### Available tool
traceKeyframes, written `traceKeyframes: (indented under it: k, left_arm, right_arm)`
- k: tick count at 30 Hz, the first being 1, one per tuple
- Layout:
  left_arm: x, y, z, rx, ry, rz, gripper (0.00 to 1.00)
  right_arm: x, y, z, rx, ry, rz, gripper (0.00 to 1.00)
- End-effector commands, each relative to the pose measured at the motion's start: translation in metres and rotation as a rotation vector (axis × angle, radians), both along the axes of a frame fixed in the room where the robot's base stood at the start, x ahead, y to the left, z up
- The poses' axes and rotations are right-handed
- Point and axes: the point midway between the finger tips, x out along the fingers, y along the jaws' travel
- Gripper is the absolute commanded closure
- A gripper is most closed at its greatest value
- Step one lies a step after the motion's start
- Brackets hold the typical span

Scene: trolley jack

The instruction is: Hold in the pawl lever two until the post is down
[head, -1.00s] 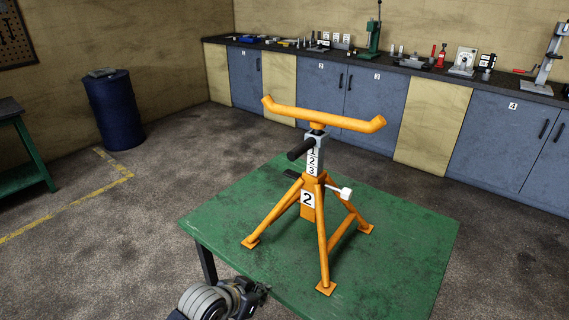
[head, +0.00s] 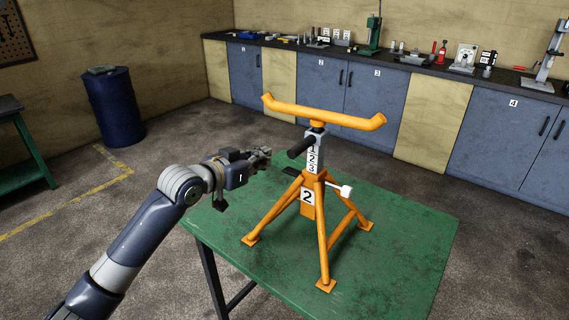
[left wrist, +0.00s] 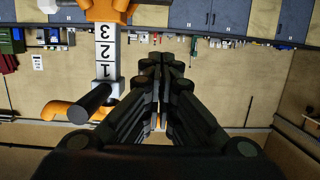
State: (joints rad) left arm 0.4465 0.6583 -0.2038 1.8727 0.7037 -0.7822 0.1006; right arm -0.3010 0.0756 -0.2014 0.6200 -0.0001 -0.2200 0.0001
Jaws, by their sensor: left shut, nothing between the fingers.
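An orange tripod stand (head: 308,205) marked 2 stands upright on the green table (head: 390,245). Its grey post (head: 314,155) shows the numbers 1, 2 and 3 above the collar and carries an orange forked head (head: 325,116). A black grip (head: 301,147) sticks out left of the post; in the left wrist view it also shows (left wrist: 90,103). A lever with a white end (head: 345,190) sticks out right of the collar. A dark bar (head: 292,173) lies left of it. My left gripper (head: 266,155) is shut and empty, left of the post and apart from it.
A blue drum (head: 115,108) stands at the back left. A bench with blue cabinets (head: 380,105) and several tools runs along the far wall. The table's right side is clear.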

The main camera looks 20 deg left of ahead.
Motion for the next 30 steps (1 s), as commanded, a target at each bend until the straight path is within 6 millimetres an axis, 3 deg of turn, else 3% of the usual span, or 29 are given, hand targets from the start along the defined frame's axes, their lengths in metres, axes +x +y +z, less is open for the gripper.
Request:
traceKeyframes:
  k: [8,24,30]
  left_arm:
    - [0.015,-0.005,-0.002,-0.002,0.002,0.002,1.00]
    - [0.093,-0.031,-0.023,-0.001,0.003,0.000,1.00]
    - [0.092,-0.031,-0.053,0.002,0.005,0.000,1.00]
  right_arm:
    - [0.001,0.000,0.007,-0.001,-0.001,0.000,0.60]
    - [0.001,-0.006,0.031,-0.007,-0.002,0.000,0.60]
    - [0.001,-0.006,0.041,-0.008,-0.002,0.000,0.60]
